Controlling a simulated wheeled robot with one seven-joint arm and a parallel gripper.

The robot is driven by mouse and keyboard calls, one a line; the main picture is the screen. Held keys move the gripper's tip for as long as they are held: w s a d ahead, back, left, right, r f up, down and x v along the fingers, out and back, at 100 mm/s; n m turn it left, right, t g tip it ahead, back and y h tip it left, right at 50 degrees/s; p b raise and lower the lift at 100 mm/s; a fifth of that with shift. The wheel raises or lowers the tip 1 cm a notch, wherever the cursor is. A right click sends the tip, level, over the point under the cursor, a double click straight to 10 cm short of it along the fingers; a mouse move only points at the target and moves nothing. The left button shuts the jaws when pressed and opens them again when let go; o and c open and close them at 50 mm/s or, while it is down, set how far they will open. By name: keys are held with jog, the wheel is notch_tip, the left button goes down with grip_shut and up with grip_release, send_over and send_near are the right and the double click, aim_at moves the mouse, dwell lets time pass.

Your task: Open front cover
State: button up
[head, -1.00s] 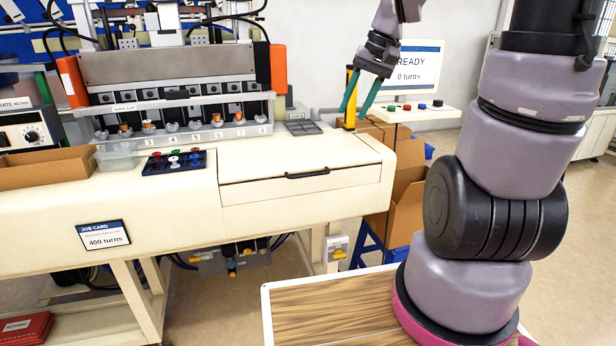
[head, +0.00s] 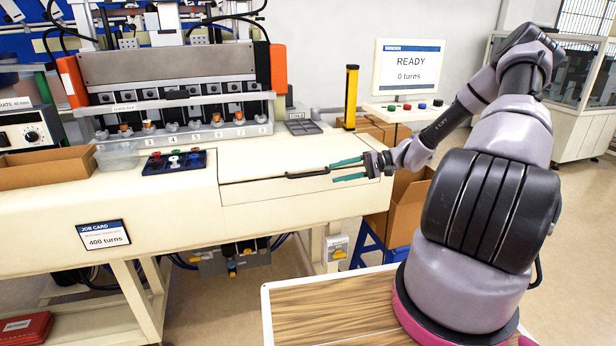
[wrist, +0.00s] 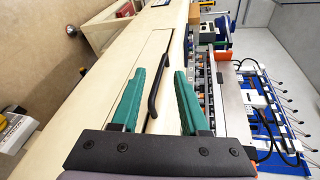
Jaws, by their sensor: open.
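The front cover (head: 260,199) is a cream panel on the right part of the machine bench, and it looks closed. Its black bar handle (head: 307,174) lies level near the top of the panel. My gripper (head: 346,170) is open with two green fingers pointing left at the handle's right end, one finger higher than the other. In the wrist view my gripper (wrist: 152,100) shows its fingers apart, with the black handle (wrist: 158,85) lying in line between them. The fingers do not visibly touch the handle.
The winding machine (head: 180,85) stands on the bench behind the cover. A yellow post (head: 351,97) and a READY screen (head: 408,67) stand at the back right. Cardboard boxes (head: 410,210) sit right of the bench. The floor before the cover looks clear.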

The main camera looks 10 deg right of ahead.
aim_at(308, 176)
jog(key=w+a+f, duration=0.1)
jog(key=a, duration=0.2)
jog(key=w+a+f+t+y, duration=0.1)
jog(key=w+a, duration=0.1)
jog(key=a, duration=0.1)
jog(key=w+a+m+t, duration=0.1)
jog(key=a, duration=0.2)
jog(key=shift+w+a+f, duration=0.1)
jog(key=shift+w+f, duration=0.3)
grip_shut()
dwell(1.3)
